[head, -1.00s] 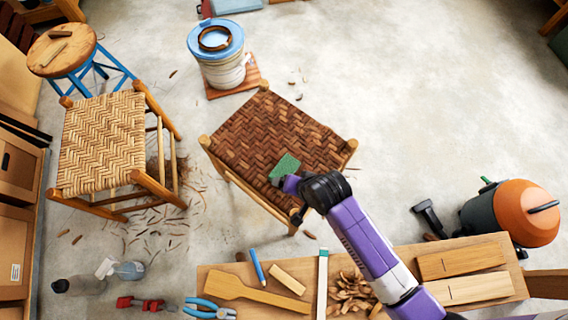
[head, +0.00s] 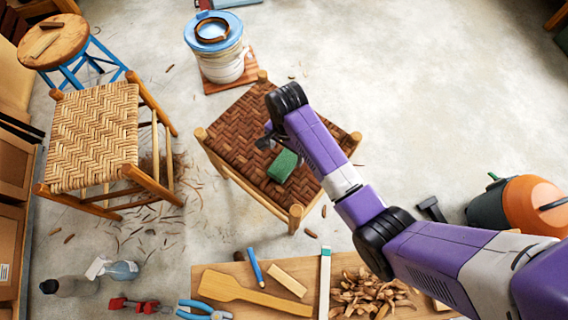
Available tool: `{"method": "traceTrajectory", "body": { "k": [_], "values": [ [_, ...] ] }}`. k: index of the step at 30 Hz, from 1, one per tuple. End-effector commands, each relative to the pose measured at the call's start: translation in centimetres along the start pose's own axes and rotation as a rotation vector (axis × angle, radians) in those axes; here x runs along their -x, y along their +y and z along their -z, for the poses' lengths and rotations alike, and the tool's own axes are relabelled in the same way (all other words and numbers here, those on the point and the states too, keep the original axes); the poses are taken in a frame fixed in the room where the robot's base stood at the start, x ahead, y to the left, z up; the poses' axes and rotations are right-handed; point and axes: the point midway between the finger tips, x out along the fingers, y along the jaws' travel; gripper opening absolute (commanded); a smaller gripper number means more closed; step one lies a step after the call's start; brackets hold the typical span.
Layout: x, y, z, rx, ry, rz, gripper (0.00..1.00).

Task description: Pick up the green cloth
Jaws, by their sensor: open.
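The green cloth (head: 283,166) is a small folded pad lying on the dark brown woven seat (head: 235,127) of a wooden stool, toward its front right. My gripper (head: 265,140) is small and dark, just above and left of the cloth in the picture, over the seat. It is open, and I see nothing between its fingers. My purple arm reaches in from the lower right and passes over the right side of the seat. The gripper's exact height above the seat is hard to tell.
A pale woven stool (head: 95,135) stands at left, and a white bucket with a blue lid (head: 220,60) behind. An orange vacuum (head: 530,205) stands right. The floor at upper right is clear.

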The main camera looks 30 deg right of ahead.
Motion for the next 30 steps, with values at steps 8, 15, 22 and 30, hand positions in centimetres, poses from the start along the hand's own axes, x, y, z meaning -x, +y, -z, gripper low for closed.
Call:
{"method": "traceTrajectory", "body": {
  "k": [8, 15, 22, 30],
  "values": [
    [-4.1, 0.4, 0.2, 0.000, -0.001, -0.002, 0.85],
    [-4.5, 0.3, 0.1, 0.001, 0.000, 0.001, 0.85],
    [-4.5, 0.3, 0.1, 0.001, 0.000, 0.001, 0.47],
    [-4.5, 0.3, 0.1, 0.001, 0.000, 0.001, 0.19]
  ]
}}
